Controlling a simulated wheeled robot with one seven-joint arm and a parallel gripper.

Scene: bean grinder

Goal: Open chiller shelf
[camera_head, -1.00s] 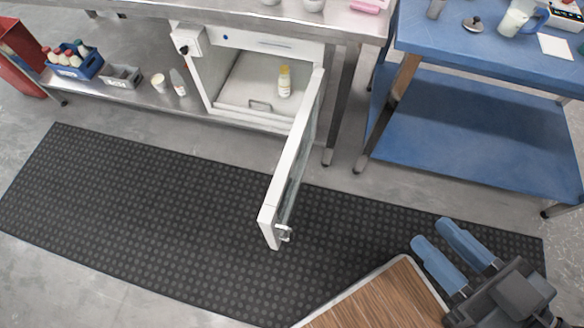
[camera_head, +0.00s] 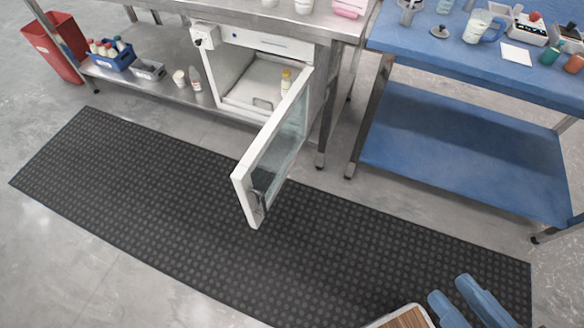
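The small white chiller (camera_head: 208,68) is under the steel bench. Its door (camera_head: 272,143) stands open, swung out toward me, with a glass panel and a handle (camera_head: 254,202) near its free edge. Inside, a pale shelf (camera_head: 250,80) with a small pull handle (camera_head: 263,104) at its front lies within the cabinet. My gripper (camera_head: 450,288) is at the bottom right, well away from the chiller. Its two blue fingers are apart with nothing between them; its body is out of frame.
A dark studded mat (camera_head: 140,180) covers the floor before the bench. The open door juts over it. A blue table (camera_head: 440,48) with a lower shelf stands at right, holding cups and devices. A blue crate (camera_head: 112,58) and a red bin (camera_head: 55,45) are at left.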

